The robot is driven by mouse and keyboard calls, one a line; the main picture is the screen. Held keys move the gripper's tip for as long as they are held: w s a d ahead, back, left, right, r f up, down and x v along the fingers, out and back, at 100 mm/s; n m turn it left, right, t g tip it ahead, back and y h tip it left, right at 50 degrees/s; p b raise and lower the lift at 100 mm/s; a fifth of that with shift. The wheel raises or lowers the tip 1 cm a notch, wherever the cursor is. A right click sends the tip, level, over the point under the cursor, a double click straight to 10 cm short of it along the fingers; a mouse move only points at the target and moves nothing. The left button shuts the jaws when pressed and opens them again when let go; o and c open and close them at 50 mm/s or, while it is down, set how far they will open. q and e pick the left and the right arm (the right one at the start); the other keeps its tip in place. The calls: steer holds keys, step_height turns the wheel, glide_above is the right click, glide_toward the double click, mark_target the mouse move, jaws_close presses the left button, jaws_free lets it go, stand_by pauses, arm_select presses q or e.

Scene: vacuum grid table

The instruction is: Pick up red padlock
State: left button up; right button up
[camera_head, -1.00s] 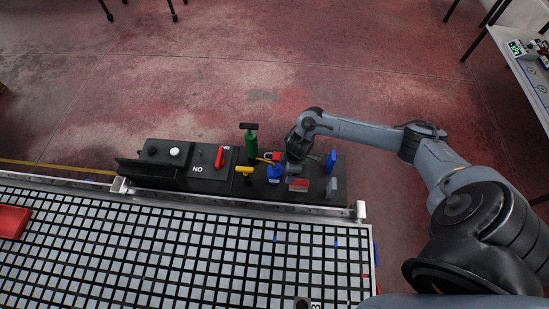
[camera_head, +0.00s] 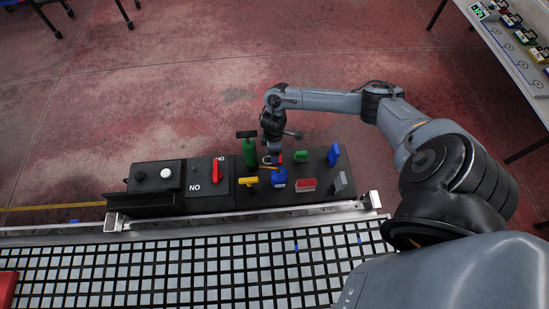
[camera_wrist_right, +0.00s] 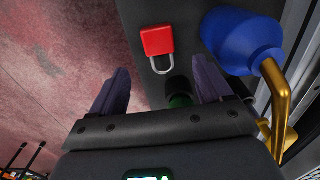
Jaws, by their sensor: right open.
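The red padlock (camera_wrist_right: 158,40) lies on the black panel in the right wrist view, with its grey shackle pointing toward my gripper. In the head view it is small and partly hidden beside my right gripper (camera_head: 274,149). My right gripper is open and empty; it also shows in the right wrist view (camera_wrist_right: 160,88), its two dark fingers apart. The padlock is beyond the fingertips, between their lines, and not touched. My left gripper is not in view.
A blue rounded object (camera_head: 279,179) with a brass pipe stands close to the padlock. A green bottle (camera_head: 250,153) and a yellow valve (camera_head: 248,182) are to the left. A green block (camera_head: 301,156), red block (camera_head: 306,185) and blue plate (camera_head: 334,154) are to the right.

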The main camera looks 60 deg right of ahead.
steer(key=shift+f, duration=0.55)
steer(key=shift+w+f, duration=0.1)
steer(key=shift+f, duration=0.2)
steer(key=f, duration=0.1)
steer(key=f+b, duration=0.1)
steer(key=f, duration=0.2)
steer(key=shift+w+a, duration=0.15)
steer(key=shift+a, duration=0.1)
steer(key=shift+f+b, duration=0.3)
steer(key=shift+f, duration=0.2)
steer(key=c, duration=1.2)
steer(key=shift+d+r, duration=0.1)
steer(key=shift+r, duration=0.1)
steer(key=shift+c, duration=0.2)
